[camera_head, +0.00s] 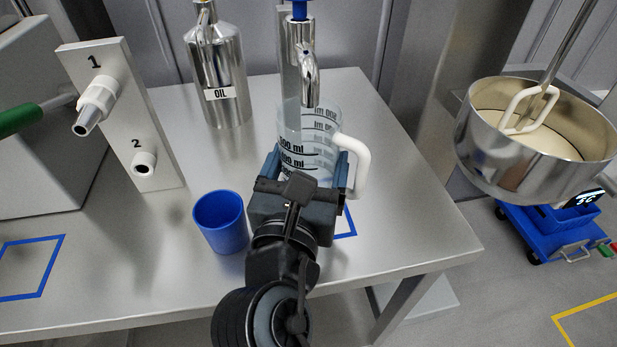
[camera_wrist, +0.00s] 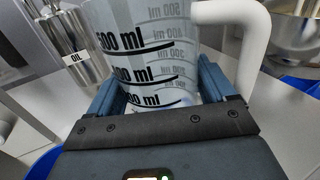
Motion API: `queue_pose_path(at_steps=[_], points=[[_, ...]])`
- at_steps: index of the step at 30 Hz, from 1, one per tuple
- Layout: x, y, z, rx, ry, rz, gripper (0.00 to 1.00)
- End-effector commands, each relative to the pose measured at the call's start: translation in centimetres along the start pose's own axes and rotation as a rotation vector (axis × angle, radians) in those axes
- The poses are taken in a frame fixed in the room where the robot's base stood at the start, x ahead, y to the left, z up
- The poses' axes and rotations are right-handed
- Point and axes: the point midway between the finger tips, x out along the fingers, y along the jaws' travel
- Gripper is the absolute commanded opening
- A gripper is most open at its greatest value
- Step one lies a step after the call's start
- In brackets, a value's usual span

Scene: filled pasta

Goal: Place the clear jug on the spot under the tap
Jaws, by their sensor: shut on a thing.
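The clear jug (camera_head: 309,137) has black ml marks and a white handle (camera_head: 352,168) on its right side. It stands upright at the tap (camera_head: 304,62), its rim just below the spout. My gripper (camera_head: 303,178) is shut around the jug's lower body; the wrist view shows the jug (camera_wrist: 145,45) between the two blue-grey fingers (camera_wrist: 172,100). Part of a blue outlined square (camera_head: 347,224) shows on the table just right of my gripper. My gripper hides the jug's base, so I cannot tell whether it touches the table.
A blue cup (camera_head: 221,221) stands close to the left of my gripper. A metal oil bottle (camera_head: 217,75) is behind left. A panel with numbered fittings (camera_head: 119,115) is at left. A mixing bowl (camera_head: 535,145) is at right, beyond the table edge. Another blue square (camera_head: 30,268) lies at left.

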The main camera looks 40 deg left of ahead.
Motion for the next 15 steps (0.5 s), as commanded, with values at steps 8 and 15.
queue_pose_path(at_steps=[8,15], points=[[0.2,0.1,-3.5,0.0,0.0,0.001,0.49],[0.2,0.0,-3.5,0.0,-0.001,0.0,0.49]])
